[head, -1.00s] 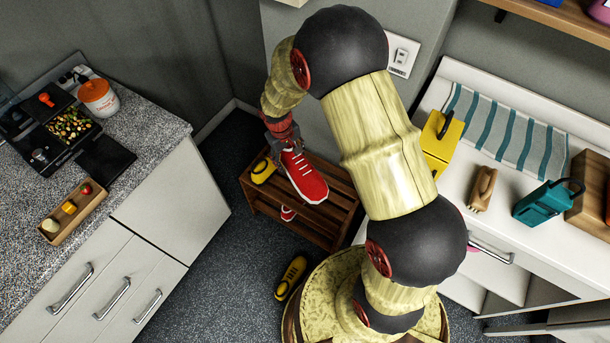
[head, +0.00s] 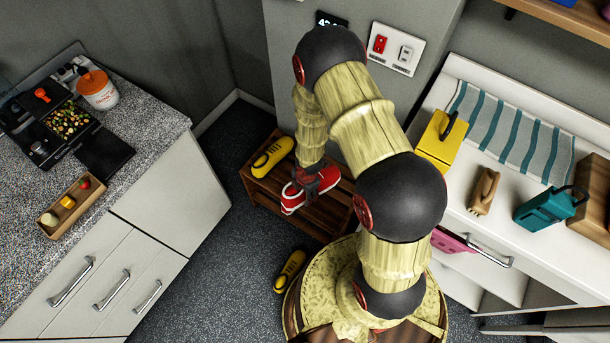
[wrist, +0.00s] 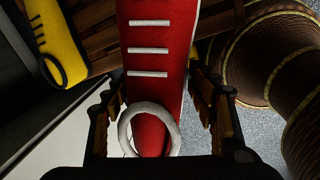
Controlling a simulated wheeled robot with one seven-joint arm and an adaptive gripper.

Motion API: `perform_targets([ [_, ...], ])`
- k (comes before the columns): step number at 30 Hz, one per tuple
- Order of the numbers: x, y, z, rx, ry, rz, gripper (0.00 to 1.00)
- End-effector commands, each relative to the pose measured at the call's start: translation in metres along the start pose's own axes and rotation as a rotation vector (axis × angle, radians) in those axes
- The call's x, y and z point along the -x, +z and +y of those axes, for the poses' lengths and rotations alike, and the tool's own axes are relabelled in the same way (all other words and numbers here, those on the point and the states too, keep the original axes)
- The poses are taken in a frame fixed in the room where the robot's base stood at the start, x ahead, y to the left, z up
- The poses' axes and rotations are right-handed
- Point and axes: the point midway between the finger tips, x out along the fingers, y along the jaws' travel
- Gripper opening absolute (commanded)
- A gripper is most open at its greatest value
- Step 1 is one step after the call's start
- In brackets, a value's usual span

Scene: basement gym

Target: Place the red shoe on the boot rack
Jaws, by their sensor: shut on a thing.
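The red shoe (head: 296,196), with a white sole and white laces, is in my gripper (head: 318,180) in the head view, at the top of the boot rack. The wrist view shows the shoe (wrist: 158,60) between both fingers of my gripper (wrist: 165,88), with a pale ring at its near end. My gripper is shut on it. The slatted brown wooden boot rack (head: 262,196) is partly hidden by my arm and the shoe. I cannot tell whether the shoe touches the slats.
A yellow shoe (head: 272,157) lies on the rack's left part, left of the red shoe. Another yellow shoe (head: 290,271) lies on the floor in front. A grey counter (head: 150,150) is at left and a white cabinet (head: 535,225) at right. The wall is behind the rack.

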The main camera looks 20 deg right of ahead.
Motion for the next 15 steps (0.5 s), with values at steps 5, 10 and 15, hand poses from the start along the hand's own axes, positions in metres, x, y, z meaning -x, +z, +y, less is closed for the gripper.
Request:
perform_targets([
  [5,-0.014,-0.013,-0.019,0.205,0.000,0.027,0.24],
  [10,-0.022,-0.022,-0.031,0.336,0.001,0.043,0.24],
  [15,-0.030,-0.011,-0.032,0.364,0.001,0.046,0.24],
])
